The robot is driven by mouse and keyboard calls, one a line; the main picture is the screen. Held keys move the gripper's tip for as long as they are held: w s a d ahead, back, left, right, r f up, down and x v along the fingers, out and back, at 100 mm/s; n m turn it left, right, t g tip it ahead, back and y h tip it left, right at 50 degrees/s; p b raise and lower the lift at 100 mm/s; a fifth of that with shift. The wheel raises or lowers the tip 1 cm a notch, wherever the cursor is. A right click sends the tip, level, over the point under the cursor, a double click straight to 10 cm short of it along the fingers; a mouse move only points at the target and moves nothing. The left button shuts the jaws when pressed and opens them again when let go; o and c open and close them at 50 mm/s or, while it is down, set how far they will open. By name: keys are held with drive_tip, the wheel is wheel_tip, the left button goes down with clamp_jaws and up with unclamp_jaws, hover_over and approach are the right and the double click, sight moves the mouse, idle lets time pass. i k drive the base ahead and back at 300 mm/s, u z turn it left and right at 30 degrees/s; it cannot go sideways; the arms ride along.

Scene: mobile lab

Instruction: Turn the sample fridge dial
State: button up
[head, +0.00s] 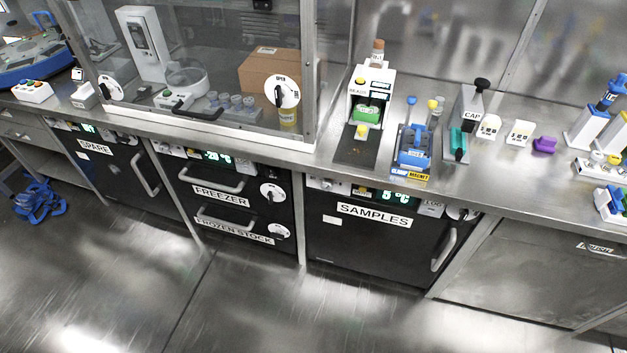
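The sample fridge (370,247) is a dark under-counter unit labelled SAMPLES, right of the middle in the head view. Its door looks shut. A green display (396,196) at its top reads 5 °C. A round white dial with a dark handle (461,214) sits at its upper right corner; the handle's exact angle is too small to tell. A vertical grey door handle (444,249) is below the dial. My gripper is not in view, and nothing touches the dial.
The freezer (228,205) with its own dials stands left of the fridge, and the SPARE unit (115,165) is further left. The steel counter (330,165) above bears several lab devices. The floor (330,315) in front of the fridge is clear.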

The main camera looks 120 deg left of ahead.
sight(327, 185)
drive_tip(key=u, duration=1.75)
drive_tip(key=i, duration=0.4)
drive_tip(key=u, duration=3.6)
